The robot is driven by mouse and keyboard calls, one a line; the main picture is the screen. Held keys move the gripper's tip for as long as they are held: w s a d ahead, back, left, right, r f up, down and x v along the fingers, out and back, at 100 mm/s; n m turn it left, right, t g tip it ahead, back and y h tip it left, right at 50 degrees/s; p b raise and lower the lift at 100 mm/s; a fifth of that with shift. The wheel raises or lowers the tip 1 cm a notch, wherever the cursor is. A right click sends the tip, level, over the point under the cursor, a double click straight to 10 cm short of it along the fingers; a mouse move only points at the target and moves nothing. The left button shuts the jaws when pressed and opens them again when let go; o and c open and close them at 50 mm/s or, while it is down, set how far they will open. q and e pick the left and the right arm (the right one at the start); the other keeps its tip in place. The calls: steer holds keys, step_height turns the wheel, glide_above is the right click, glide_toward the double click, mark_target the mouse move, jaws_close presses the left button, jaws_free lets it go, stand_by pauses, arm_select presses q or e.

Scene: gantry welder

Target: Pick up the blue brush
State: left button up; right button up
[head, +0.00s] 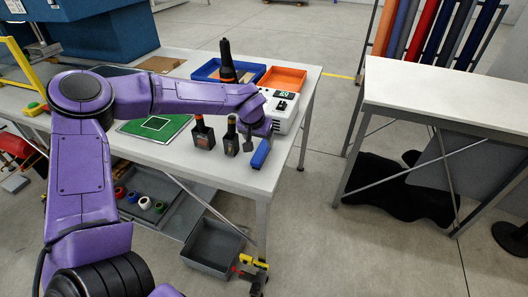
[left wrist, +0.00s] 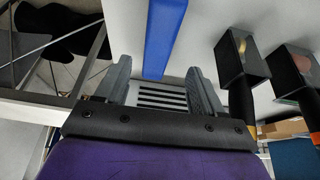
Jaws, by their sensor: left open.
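The blue brush (head: 260,154), a plain blue bar, lies near the front right edge of the white table (head: 210,172). In the left wrist view the blue brush (left wrist: 160,35) runs up from between the fingertips to the top edge. My left gripper (head: 260,138) is open right over the brush. The left wrist view shows both fingers of the left gripper (left wrist: 159,70) spread, one on each side of the brush's near end, with nothing held. Whether the fingers are level with the brush or still above it I cannot tell. My right gripper is not in view.
Two dark block-like items with upright handles (head: 203,135) (head: 231,138) stand just left of the brush. A white box with a green display (head: 283,112) is behind it. Blue (head: 205,70) and orange (head: 283,78) trays sit farther back. Open floor lies right of the table.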

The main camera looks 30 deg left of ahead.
mark_target(262, 149)
arm_select(q)
steer(key=x, duration=0.3)
steer(key=p+x, duration=0.1)
steer(key=x, duration=0.1)
steer(key=shift+s+d+f, duration=0.25)
steer(key=shift+s+d, duration=0.1)
steer(key=shift+w+a+f, duration=0.15)
steer(key=shift+w+f, duration=0.1)
steer(key=shift+f, duration=0.25)
steer(key=shift+r, duration=0.1)
steer(key=c, duration=1.1)
steer(key=shift+r+b, duration=0.6)
steer(key=shift+r, duration=0.8)
steer(key=shift+c, duration=0.2)
steer(key=s+r, duration=0.1)
steer(key=r, duration=0.1)
steer(key=s+d+r, duration=0.1)
steer(key=s+r, duration=0.3)
steer(key=shift+s+d+r+b, duration=0.2)
steer(key=shift+d+r+b, duration=0.1)
steer(key=shift+d+b, duration=0.1)
steer(key=s+d+r+b, duration=0.1)
steer(key=s+d+r, duration=0.1)
steer(key=s, duration=0.6)
steer(key=shift+d+r, duration=0.25)
steer(key=shift+r, duration=0.6)
